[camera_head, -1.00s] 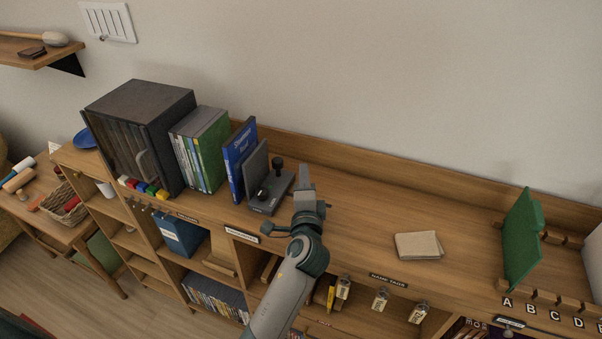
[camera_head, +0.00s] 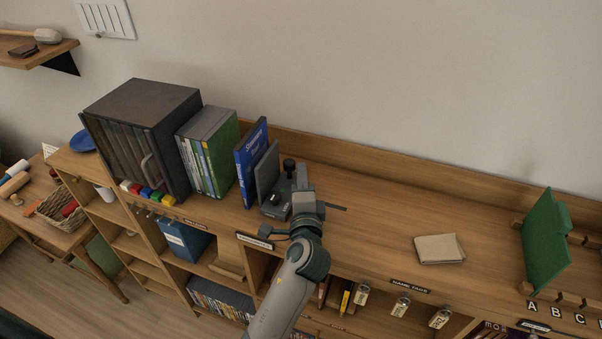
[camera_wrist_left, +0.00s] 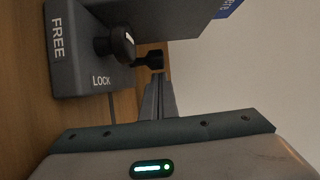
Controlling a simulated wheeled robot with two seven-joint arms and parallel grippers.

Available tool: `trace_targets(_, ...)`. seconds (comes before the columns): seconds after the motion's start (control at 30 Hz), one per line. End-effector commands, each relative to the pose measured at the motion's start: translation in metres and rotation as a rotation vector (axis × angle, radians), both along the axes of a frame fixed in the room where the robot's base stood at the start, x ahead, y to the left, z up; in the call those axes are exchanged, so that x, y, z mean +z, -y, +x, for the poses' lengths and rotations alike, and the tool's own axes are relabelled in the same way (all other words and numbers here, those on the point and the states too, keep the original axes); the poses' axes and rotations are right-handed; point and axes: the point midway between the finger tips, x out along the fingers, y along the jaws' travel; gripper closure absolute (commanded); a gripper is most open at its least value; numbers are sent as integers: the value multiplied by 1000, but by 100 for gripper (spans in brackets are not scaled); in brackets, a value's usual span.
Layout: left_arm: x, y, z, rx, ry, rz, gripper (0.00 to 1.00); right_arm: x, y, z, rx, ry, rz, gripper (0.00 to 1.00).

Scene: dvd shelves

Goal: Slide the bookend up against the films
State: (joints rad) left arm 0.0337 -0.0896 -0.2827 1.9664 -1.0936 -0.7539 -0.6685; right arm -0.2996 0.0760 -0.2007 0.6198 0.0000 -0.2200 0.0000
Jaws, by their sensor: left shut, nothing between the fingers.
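The grey bookend (camera_head: 267,172) stands upright on the shelf top, its plate just right of a blue film case (camera_head: 250,160). I cannot tell whether they touch. Several films (camera_head: 208,150) in green and pale cases stand further left, with a gap before the blue one. The bookend's base has two dark knobs; the wrist view shows the bookend (camera_wrist_left: 75,75) with the words FREE and LOCK. My left gripper (camera_head: 303,178) is shut and empty at the right side of the base, partly hiding it. Its fingers (camera_wrist_left: 158,98) point toward a knob; contact is unclear. My right gripper is out of view.
A dark cabinet (camera_head: 150,95) stands left of the films, with coloured blocks in front. The shelf top right of my gripper is clear up to a folded cloth (camera_head: 440,248). A green panel (camera_head: 545,240) stands at far right. A wall is behind.

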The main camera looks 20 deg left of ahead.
Motion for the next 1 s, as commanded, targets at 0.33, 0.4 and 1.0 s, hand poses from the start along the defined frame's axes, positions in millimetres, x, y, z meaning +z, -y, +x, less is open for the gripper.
trace_targets(0.33,2,-38,1,2,-1,3,100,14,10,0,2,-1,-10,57)
trace_targets(0.4,1,-45,2,1,0,1,100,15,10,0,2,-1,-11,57)
trace_targets(1.0,1,-46,5,0,0,-1,100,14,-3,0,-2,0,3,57)
